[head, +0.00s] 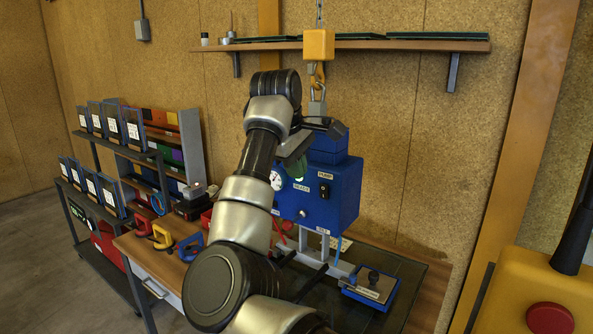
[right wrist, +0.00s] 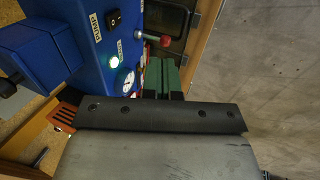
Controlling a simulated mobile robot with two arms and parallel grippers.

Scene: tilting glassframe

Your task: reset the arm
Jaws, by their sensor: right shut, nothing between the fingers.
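My right arm (head: 225,240) rises from the bottom middle of the head view and bends over near the blue pump box. My right gripper (head: 299,168) points downward in front of the box. In the right wrist view its green-padded fingers (right wrist: 161,72) are shut with nothing held. The blue pump box (head: 338,197) has labels, a black switch, a round gauge (right wrist: 124,80) and a lit green light (right wrist: 112,63). The fingers appear beside the box's front panel; I cannot tell the exact gap. My left gripper is out of view.
A yellow hoist (head: 319,45) with a hook hangs above the box. A wall shelf (head: 390,45) crosses behind. A rack (head: 130,160) of framed panels stands left. Red, yellow and blue handled tools lie on the wooden bench (head: 150,255). A yellow housing with a red button (head: 550,318) is at right.

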